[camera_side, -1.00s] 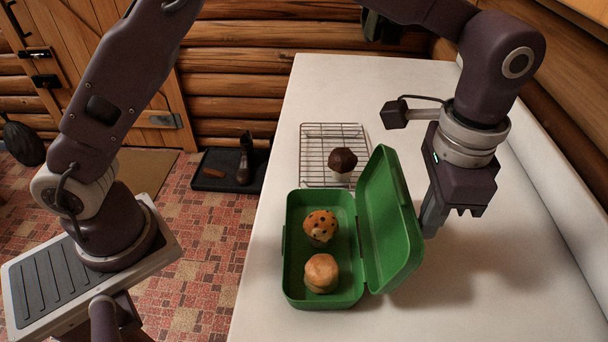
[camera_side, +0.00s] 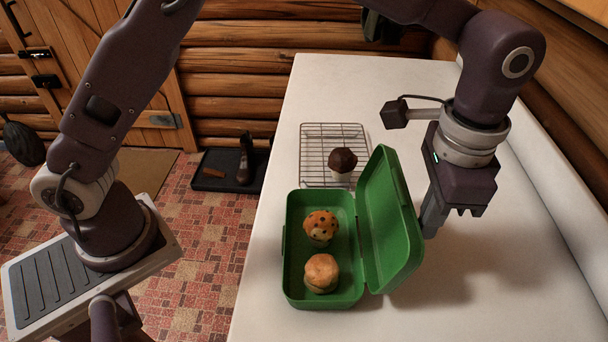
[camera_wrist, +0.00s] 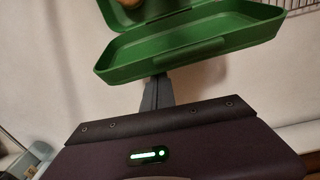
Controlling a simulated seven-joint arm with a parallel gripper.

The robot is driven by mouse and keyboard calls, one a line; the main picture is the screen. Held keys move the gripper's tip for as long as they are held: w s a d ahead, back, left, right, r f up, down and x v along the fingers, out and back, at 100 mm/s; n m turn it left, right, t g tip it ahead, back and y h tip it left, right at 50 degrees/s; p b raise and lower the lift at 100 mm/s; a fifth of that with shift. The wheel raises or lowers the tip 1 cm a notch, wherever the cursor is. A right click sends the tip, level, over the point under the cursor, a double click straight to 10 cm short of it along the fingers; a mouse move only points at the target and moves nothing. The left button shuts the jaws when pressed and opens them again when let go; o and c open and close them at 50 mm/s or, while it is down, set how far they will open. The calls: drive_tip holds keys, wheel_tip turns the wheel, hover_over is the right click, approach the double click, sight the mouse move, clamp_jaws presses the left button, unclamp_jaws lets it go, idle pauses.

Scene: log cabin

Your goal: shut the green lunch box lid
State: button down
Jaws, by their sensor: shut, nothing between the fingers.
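The green lunch box (camera_side: 291,250) sits open on the white counter, with two round buns inside: a spotted orange one (camera_side: 320,227) and a plain tan one (camera_side: 321,272). Its lid (camera_side: 388,222) stands up on the right side, leaning a little outward. My gripper (camera_side: 431,232) is shut and empty, pointing down just right of the lid, on its outer side. In the wrist view the fingers (camera_wrist: 157,92) are together just below the lid (camera_wrist: 190,45). I cannot tell whether they touch it.
A wire cooling rack (camera_side: 318,142) with a dark-topped muffin (camera_side: 343,161) stands behind the box. The white counter (camera_side: 480,300) is clear in front and to the right. A log wall (camera_side: 572,120) borders the right side.

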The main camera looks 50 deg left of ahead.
idle(0.4)
drive_tip(key=shift+s+a, duration=1.75)
drive_tip(key=shift+s, duration=0.25)
wheel_tip(320, 180, up, 6)
idle(0.4)
